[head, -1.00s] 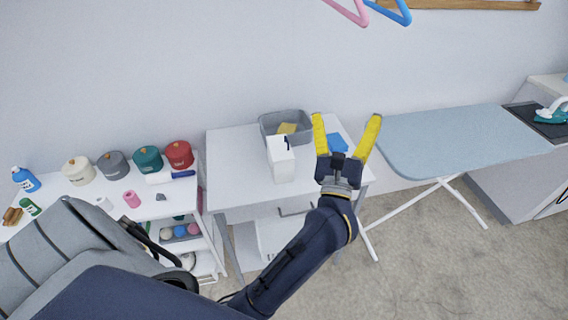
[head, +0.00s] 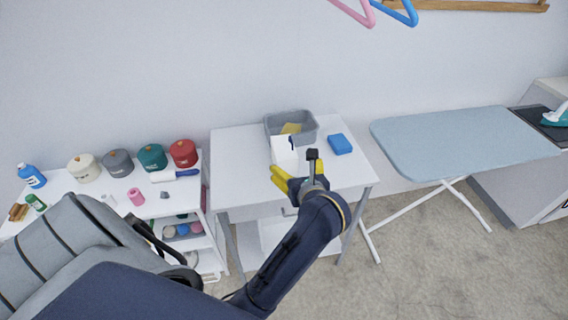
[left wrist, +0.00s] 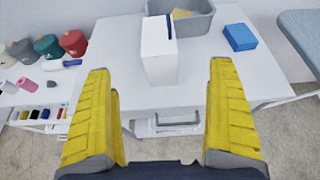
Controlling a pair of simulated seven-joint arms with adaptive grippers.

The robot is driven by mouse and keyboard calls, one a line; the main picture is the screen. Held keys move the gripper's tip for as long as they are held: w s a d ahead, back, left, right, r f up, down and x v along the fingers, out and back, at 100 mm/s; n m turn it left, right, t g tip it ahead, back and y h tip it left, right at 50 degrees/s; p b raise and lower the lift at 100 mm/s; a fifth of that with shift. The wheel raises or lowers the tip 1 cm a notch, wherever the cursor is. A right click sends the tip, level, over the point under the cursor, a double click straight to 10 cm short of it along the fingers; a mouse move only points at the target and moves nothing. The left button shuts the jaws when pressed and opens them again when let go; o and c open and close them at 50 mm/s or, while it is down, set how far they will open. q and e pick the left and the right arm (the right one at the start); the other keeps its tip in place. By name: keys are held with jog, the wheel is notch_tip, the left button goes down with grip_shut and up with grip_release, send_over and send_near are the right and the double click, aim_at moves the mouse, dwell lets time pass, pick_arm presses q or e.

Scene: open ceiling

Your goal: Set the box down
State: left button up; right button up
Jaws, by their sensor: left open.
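A white box (head: 284,151) stands upright on the white table (head: 237,172), just in front of a grey bin. It also shows in the left wrist view (left wrist: 159,58), with a dark blue strip at its top right edge. My left gripper (head: 295,167) is in front of the box in the head view and hides its lower part. In the left wrist view its yellow fingers (left wrist: 158,112) are spread wide and empty, with the box beyond them, apart from both. My right gripper is not in view.
The grey bin (head: 271,126) holds something yellow. A blue block (head: 340,144) lies on the table to its right. A shelf with several lidded pots (head: 152,158) stands left, an ironing board (head: 450,140) right. The table's left front is clear.

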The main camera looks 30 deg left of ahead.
aim_at(284, 147)
pick_arm(q)
jog(key=x, duration=1.6)
jog(key=shift+w+a, duration=0.1)
jog(key=shift+a, duration=0.3)
jog(key=c, duration=1.6)
jog(key=shift+r, duration=0.2)
jog(key=shift+c, duration=0.4)
jog(key=shift+r, duration=0.1)
